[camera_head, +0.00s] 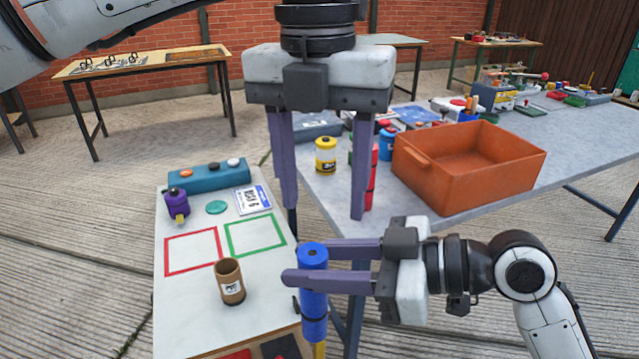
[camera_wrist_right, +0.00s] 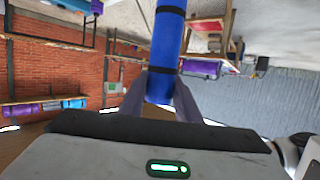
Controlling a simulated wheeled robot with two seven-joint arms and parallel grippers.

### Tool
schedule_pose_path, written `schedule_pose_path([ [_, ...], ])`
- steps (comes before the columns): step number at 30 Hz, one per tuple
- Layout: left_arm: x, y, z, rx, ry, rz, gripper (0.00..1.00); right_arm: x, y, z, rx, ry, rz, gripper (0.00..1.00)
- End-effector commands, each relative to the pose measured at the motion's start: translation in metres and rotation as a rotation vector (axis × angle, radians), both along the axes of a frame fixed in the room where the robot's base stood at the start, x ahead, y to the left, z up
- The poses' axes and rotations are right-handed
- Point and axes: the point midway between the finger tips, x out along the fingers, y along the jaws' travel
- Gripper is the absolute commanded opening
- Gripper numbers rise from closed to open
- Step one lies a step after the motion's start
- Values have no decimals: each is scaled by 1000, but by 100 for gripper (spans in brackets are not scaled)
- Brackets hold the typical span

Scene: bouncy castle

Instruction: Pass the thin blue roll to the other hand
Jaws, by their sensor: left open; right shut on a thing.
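The thin blue roll (camera_head: 313,304) is upright in the head view, with dark bands around it. My right gripper (camera_head: 291,262) comes in from the right and is shut on the roll near its upper end. The roll (camera_wrist_right: 167,45) also shows between the right fingers (camera_wrist_right: 159,93) in the right wrist view. My left gripper (camera_head: 321,207) hangs above, pointing down, with its fingers wide apart and nothing between them. Its fingertips are higher in the picture than the roll's top and apart from it.
A small white table (camera_head: 190,340) holds a brown cup (camera_head: 230,283), a purple item (camera_head: 177,204) and a blue button box (camera_head: 208,177). A grey table (camera_head: 470,206) behind bears an orange bin (camera_head: 465,172), a yellow can (camera_head: 326,157) and several other items.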

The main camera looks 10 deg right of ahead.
Motion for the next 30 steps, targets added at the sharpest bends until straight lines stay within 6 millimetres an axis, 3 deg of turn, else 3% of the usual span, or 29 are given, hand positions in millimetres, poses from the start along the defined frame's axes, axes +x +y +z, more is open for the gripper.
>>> schedule_pose_path([
  [5, -1, 5, -11, 31, -7, 8, 52, 0, 0, 1, 1, 0, 0, 0],
  [21, -2, 4, -104, 26, -5, 6, 52, 0, 0, 1, 1, 0, 0, 0],
  [30, -2, 3, -119, 25, -5, 7, 52, 0, 0, 1, 1, 0, 0, 0],
])
